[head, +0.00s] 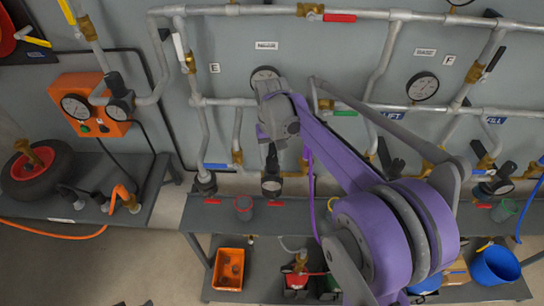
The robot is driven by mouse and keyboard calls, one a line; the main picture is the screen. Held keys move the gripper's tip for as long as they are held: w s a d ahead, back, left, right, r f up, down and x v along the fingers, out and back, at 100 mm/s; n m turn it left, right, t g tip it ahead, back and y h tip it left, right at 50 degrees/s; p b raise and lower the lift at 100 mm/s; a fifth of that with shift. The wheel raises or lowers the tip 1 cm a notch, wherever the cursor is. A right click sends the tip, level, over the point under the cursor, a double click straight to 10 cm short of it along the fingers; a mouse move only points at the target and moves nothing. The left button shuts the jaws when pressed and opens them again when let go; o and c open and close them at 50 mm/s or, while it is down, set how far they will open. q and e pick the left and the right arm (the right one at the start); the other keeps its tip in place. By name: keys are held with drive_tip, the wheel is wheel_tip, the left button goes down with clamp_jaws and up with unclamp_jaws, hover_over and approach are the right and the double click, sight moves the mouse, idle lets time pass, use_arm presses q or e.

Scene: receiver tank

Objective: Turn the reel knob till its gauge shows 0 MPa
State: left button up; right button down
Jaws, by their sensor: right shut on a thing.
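My right gripper (271,166) points down in the middle of the picture, at the end of my purple arm. It is shut on a knob on top of a small regulator on the pipework; the gripper hides most of the knob. The regulator's small round gauge (271,185) shows just below the fingers, its needle too small to read. Above, a larger white gauge (264,74) on the wall is partly covered by my wrist, and its reading is hidden. The label (266,45) over it is too blurred to read surely. My left gripper is not in view.
Grey pipes with valves cross the wall around my right arm. Another wall gauge (423,87) is to the right. An orange box (92,104) with a gauge and a black-knobbed regulator (120,98) stand left. A shelf (340,214) runs below, with an orange bin (229,269) underneath.

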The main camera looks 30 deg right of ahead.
sight(272, 159)
drive_tip(key=n, duration=1.3)
drive_tip(key=shift+n, duration=0.3)
idle(0.4)
drive_tip(key=shift+c, duration=1.8)
unclamp_jaws()
wheel_tip(272, 159, up, 11)
drive_tip(key=shift+f, duration=0.1)
